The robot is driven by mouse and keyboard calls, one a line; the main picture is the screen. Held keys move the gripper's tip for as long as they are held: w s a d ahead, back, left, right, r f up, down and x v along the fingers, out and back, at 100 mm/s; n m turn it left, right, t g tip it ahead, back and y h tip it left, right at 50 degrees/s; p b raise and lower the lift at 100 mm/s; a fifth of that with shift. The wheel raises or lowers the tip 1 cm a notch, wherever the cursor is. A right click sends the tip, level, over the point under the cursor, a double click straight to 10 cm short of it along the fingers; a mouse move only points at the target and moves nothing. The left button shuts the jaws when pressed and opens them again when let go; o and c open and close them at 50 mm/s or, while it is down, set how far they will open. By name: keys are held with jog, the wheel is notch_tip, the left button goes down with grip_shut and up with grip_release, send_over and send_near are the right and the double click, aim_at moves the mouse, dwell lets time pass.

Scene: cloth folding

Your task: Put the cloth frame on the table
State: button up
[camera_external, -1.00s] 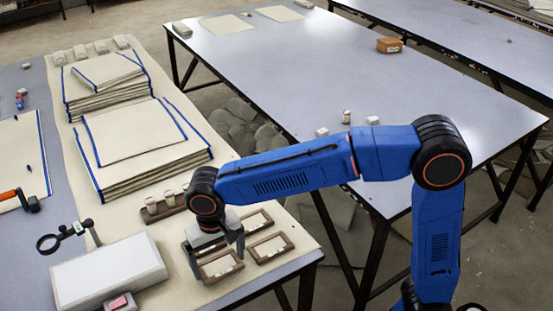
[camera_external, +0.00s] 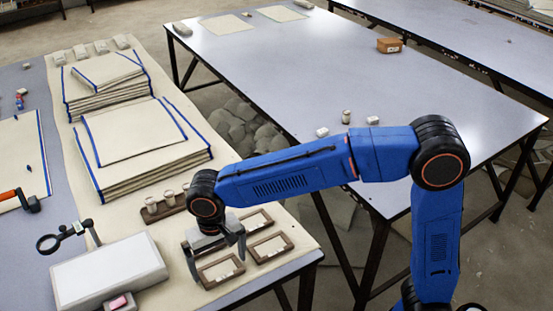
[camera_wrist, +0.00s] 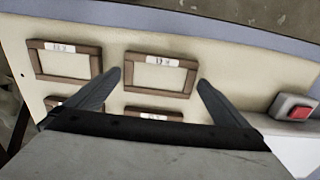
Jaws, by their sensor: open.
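Several small brown wooden frames with pale cloth and white labels lie flat on the cloth-covered table at the left. One frame (camera_wrist: 158,75) lies between and beyond my open fingers in the wrist view; a second frame (camera_wrist: 64,60) is to its left, and others are partly hidden below by my gripper. In the external view, frames show at the front (camera_external: 221,271) and right (camera_external: 270,247) of my gripper. My gripper (camera_external: 218,257) points down over the frames with its fingers apart and empty. Whether the fingertips touch the table is unclear.
A white box with a red button (camera_wrist: 297,110) stands right of the frames in the wrist view. A rack of small jars (camera_external: 165,203), a magnifier (camera_external: 62,238) and stacked cloths (camera_external: 145,150) are near. The middle of the grey table (camera_external: 290,80) is mostly clear.

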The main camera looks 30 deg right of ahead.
aim_at(220, 269)
notch_tip(220, 269, up, 11)
dwell(0.4)
jog(key=shift+f, duration=0.1)
notch_tip(220, 269, down, 12)
jog(key=shift+r, duration=1.05)
jog(key=shift+f, duration=0.1)
